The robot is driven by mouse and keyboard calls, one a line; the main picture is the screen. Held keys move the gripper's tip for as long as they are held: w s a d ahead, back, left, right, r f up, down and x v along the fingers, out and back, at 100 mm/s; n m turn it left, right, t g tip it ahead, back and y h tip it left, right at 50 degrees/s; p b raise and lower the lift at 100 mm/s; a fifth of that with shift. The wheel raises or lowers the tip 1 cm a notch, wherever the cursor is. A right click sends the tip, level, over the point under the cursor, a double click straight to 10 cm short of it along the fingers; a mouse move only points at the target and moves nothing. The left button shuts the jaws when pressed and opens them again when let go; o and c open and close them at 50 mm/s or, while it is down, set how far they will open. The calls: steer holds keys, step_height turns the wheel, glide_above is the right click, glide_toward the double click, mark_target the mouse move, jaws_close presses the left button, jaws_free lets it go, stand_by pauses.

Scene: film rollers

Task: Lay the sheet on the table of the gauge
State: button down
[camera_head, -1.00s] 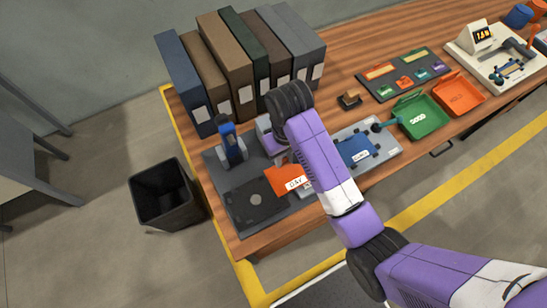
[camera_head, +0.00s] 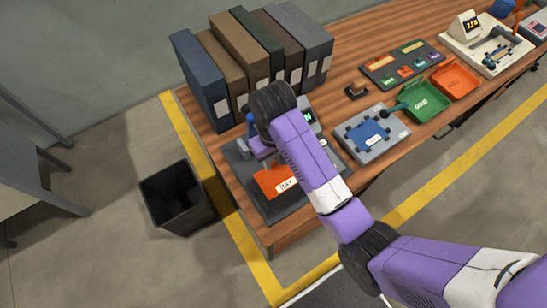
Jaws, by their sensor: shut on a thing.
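An orange sheet (camera_head: 268,180) with a white label reading "DAY" is in my gripper (camera_head: 263,153), which is shut on its far edge. My arm covers much of the gripper and the sheet's right side. The sheet is over the dark flat table of the gauge (camera_head: 297,210) at the table's left end; I cannot tell whether it touches. The gauge's blue upright part shows just left of my wrist, partly hidden. A small green-lit display (camera_head: 307,116) shows behind my arm.
Upright binders (camera_head: 240,50) stand behind the gauge. To the right are a grey plate with a blue sheet (camera_head: 370,133), a green tray (camera_head: 422,103), an orange tray (camera_head: 455,80) and a dark board (camera_head: 402,65). A black bin (camera_head: 177,198) stands on the floor at left.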

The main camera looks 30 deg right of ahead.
steer(key=shift+f+b, duration=0.3)
steer(key=shift+f, duration=3.8)
steer(key=shift+f+p, duration=0.15)
steer(key=shift+p, duration=0.15)
steer(key=c, duration=0.8)
jaws_free()
steer(key=shift+c, duration=0.2)
steer(key=shift+o, duration=0.2)
steer(key=shift+r, duration=3.55)
steer(key=shift+s, duration=0.1)
